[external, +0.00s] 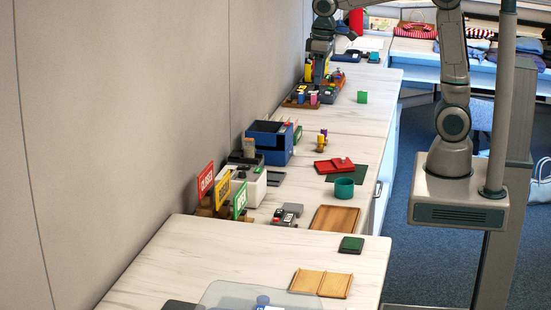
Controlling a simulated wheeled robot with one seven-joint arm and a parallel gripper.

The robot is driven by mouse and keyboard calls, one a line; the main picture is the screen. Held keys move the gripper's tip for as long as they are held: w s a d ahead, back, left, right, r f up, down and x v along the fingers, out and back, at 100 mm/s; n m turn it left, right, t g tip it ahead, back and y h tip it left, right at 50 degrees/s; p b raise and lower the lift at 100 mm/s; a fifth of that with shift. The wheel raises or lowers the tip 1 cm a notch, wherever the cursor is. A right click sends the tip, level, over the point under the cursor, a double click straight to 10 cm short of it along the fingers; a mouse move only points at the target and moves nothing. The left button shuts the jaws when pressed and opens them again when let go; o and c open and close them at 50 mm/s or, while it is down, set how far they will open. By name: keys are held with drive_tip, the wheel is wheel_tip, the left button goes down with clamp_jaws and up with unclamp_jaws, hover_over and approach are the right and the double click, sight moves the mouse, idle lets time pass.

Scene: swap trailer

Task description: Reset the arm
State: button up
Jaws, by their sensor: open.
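My arm comes down from the upper right of the external view and reaches over the far end of the counter. My gripper (319,72) points downward there, above or among small coloured blocks in a dark tray (289,103). It is open. The view is too small and distant to show whether its fingers touch any block. A yellow piece (308,72) is right beside the fingers on the left.
Nearer are a blue box (270,142), red, yellow and green signs (223,186), a green cup (344,188) and wooden trays (335,218). The wall (150,100) runs close along the left. The counter's near left is mostly bare.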

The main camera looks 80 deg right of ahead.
drive_tip(key=s+f+t, duration=0.1)
drive_tip(key=s+f, duration=0.1)
drive_tip(key=s, duration=0.6)
drive_tip(key=s+d+f+t, duration=0.1)
drive_tip(key=s+f, duration=0.2)
drive_tip(key=s, duration=0.6)
drive_tip(key=shift+s+f, duration=0.2)
drive_tip(key=shift+f, duration=0.05)
